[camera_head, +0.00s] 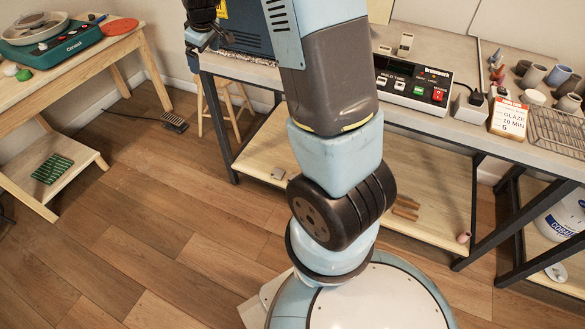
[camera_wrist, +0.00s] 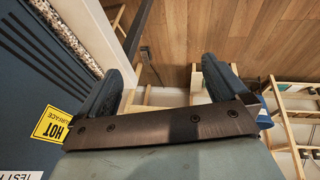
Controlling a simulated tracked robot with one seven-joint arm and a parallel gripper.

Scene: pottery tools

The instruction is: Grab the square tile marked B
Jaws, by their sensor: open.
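I cannot make out a square tile marked B in either view. A small pale flat piece (camera_head: 278,173) lies on the lower shelf of the workbench, too small to read. Small pale blocks (camera_head: 405,44) stand on the bench top behind the control box, with no legible letter. My gripper (camera_wrist: 165,66) is open and empty in the wrist view, its two dark fingers spread wide apart. It is beside a blue cabinet and above the floor. In the head view, the dark end of my arm shows at the top, partly cut off.
The blue cabinet (camera_wrist: 40,100) with a "HOT SURFACE" label is close on the left. A wooden table (camera_head: 60,75) holds a pottery wheel. Open floor (camera_head: 150,220) lies between.

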